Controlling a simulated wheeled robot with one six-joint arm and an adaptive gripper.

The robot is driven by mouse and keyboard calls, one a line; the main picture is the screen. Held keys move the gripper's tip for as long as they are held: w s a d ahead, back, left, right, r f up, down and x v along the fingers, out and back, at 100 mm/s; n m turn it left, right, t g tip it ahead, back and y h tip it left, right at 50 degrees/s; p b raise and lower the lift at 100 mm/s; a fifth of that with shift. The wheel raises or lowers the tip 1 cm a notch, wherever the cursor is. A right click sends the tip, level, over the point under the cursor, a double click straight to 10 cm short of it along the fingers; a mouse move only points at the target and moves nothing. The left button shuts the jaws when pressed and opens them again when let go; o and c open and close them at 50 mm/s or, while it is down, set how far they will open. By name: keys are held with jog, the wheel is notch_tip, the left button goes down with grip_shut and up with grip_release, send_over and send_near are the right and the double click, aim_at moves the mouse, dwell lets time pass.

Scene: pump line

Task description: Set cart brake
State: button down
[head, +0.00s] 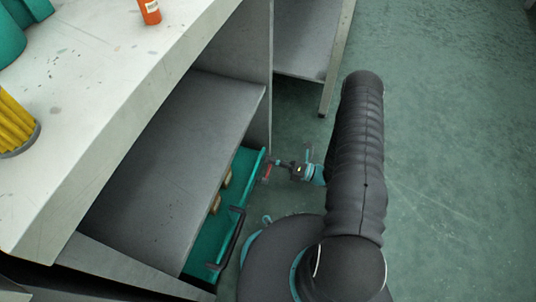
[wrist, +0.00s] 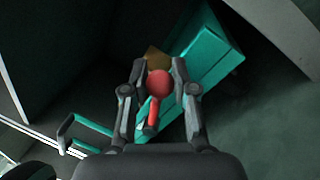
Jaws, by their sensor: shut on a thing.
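The teal cart (head: 205,250) stands low on the floor, partly under a grey shelf; it also shows in the wrist view (wrist: 212,62). A red brake lever (wrist: 153,114) with a round red knob (wrist: 160,83) is at the cart's end. In the head view only a small red part of it (head: 267,171) shows. My gripper (wrist: 160,77) is shut on the red knob, one finger on each side. In the head view my gripper (head: 285,166) reaches the cart's upper right corner from the right.
A dark handle (head: 230,240) stands up at the cart's near side. Small tan blocks (head: 226,179) sit on the cart. The grey shelf (head: 175,135) overhangs it, below a white worktop (head: 100,90). The green floor (head: 450,170) at right is clear.

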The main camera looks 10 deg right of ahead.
jog(key=shift+w+d, duration=0.1)
jog(key=shift+w, duration=0.05)
dwell(0.3)
jog(key=c, duration=1.1)
grip_release()
jog(key=shift+c, duration=0.2)
jog(key=shift+o, duration=1.2)
jog(key=v, duration=1.1)
jog(key=shift+s+d+f, duration=0.15)
jog(key=shift+s+d, duration=0.1)
jog(key=shift+d, duration=0.05)
jog(key=shift+s+a, duration=0.1)
